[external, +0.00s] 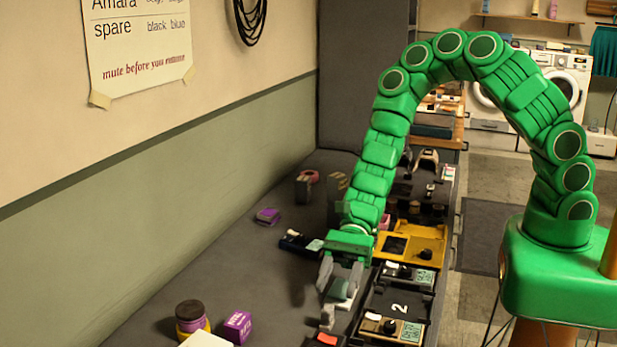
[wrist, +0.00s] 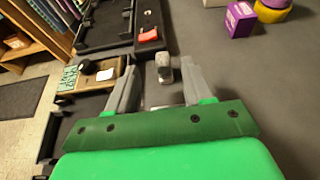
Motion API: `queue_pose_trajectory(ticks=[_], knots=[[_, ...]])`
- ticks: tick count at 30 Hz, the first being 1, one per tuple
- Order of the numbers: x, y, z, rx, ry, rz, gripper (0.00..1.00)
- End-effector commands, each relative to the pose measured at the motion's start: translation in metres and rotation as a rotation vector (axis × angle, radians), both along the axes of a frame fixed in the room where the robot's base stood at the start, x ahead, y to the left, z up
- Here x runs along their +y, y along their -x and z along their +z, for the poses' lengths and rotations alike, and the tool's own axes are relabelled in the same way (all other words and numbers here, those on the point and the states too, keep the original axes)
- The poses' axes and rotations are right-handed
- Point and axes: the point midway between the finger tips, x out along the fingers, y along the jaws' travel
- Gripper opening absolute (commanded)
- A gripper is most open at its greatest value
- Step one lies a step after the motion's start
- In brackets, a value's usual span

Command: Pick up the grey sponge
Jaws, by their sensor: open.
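My gripper (external: 338,292) points down over the dark grey bench top, its two grey fingers spread apart. In the wrist view my gripper (wrist: 159,68) shows the same gap between the fingers. A small grey block (wrist: 164,66), perhaps the grey sponge, lies just beyond and between the fingertips there. In the external view a small grey piece (external: 328,316) sits just below the fingers. A grey-green piece (external: 340,289) shows between them. I cannot tell which of these is the sponge, or whether a finger touches it.
Black trays (external: 393,300), one marked 2, line the right edge of the bench beside a yellow tray (external: 420,237). A red piece (external: 327,339) lies in front. Bench between is clear.

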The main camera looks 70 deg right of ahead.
Motion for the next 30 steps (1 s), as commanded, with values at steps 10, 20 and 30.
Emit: queue_pose_trajectory(ticks=[10, 20, 30], knots=[[0.017, 0.000, -0.007, -0.002, 0.001, 0.001, 0.51], [0.045, -0.003, -0.018, -0.004, 0.001, 0.002, 0.51], [0.061, -0.002, -0.025, 0.000, 0.000, -0.001, 0.51]])
